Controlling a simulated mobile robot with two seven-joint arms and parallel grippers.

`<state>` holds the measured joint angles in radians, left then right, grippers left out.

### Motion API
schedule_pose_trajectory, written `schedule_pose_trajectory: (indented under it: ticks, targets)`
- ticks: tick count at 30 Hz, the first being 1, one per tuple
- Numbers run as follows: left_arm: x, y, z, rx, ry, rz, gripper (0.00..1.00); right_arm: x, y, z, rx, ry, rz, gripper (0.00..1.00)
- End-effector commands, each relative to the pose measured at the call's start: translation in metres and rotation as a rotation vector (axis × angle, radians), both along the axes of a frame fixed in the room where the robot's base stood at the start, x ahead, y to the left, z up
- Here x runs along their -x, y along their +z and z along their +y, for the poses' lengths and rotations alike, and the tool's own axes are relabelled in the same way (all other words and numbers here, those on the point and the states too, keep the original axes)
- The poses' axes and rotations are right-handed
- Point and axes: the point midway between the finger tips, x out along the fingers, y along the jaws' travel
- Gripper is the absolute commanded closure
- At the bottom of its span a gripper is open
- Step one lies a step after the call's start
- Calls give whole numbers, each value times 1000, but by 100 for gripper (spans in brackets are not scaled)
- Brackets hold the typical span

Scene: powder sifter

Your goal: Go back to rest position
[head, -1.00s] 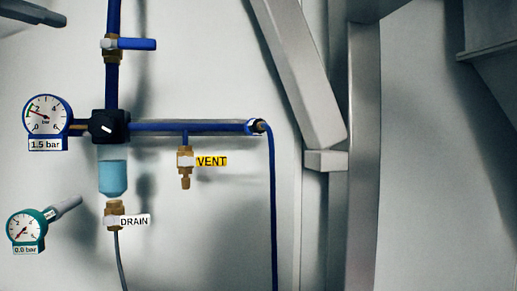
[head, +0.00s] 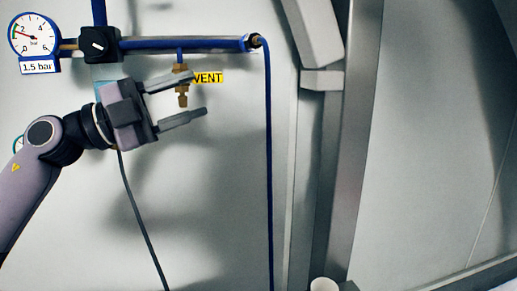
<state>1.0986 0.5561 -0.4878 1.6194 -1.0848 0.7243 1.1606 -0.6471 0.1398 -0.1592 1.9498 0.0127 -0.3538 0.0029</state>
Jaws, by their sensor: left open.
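My left gripper (head: 200,94) comes in from the left in the head view. Its jaws are apart and point right, with nothing held between them. The upper finger overlaps the brass vent fitting (head: 182,98) and lies close to the yellow VENT label (head: 209,78); I cannot tell whether they touch. The gripper body and wrist hide the drain fitting and most of the light blue bowl (head: 104,73). My right gripper is not in view.
A blue pipe (head: 185,44) runs across the wall from a black valve knob (head: 95,44). A pressure gauge (head: 34,36) reads 1.5 bar. A blue hose (head: 267,170) hangs down. A grey metal post (head: 350,150) stands to the right. A white cup-like rim (head: 324,285) shows at the bottom.

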Motion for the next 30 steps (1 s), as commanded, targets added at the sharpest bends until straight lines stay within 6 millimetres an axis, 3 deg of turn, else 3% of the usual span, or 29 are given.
schedule_pose_trajectory:
  ticks: [1,8,14,18,23,26,30]
  targets:
    - [-3,-20,-3,56,-11,36,51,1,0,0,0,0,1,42]
    - [-13,-95,2,305,35,181,51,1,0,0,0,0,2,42]
    - [-18,-172,18,490,162,352,51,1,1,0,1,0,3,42]
    - [-14,-235,32,588,288,496,51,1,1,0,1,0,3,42]
    - [2,-315,49,659,454,682,51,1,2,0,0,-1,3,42]
    - [21,-367,59,679,566,809,51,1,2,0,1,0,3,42]
    - [60,-440,72,676,721,999,51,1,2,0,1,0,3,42]
